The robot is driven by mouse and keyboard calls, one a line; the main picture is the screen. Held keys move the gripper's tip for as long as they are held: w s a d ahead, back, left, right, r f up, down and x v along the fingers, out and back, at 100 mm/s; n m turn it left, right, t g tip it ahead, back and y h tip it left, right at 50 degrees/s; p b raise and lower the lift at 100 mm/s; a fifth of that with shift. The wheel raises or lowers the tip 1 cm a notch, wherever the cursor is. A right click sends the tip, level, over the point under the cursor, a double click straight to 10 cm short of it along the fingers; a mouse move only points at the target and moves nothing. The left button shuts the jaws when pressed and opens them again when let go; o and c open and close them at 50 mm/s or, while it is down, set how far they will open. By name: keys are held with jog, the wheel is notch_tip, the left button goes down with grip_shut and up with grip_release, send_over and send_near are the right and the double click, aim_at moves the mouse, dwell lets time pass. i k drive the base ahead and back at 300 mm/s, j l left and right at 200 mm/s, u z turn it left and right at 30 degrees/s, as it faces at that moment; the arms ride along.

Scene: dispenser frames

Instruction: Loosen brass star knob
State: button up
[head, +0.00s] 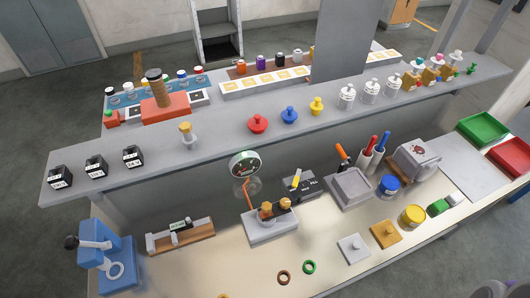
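No knob can be told for certain as the brass star knob at this size. Two small brass-coloured pieces (267,209) sit on a grey block (271,229) at the middle of the worktop, under a round dial (245,165). A brass-topped piece with a pale lower part (186,133) stands on the raised grey shelf. A flat brass-coloured plate with a small knob (386,234) lies on the worktop to the right. My gripper is not in view.
The raised shelf (220,140) runs behind the cream worktop (205,276). A blue press-like device (108,262) stands at the left. Two rings (309,267) lie near the front. A grey box (350,187) and green tray (483,128) are at the right. The front middle is mostly clear.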

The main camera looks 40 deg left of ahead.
aim_at(285, 203)
jog(key=u, duration=1.8)
jog(key=j+u, duration=0.4)
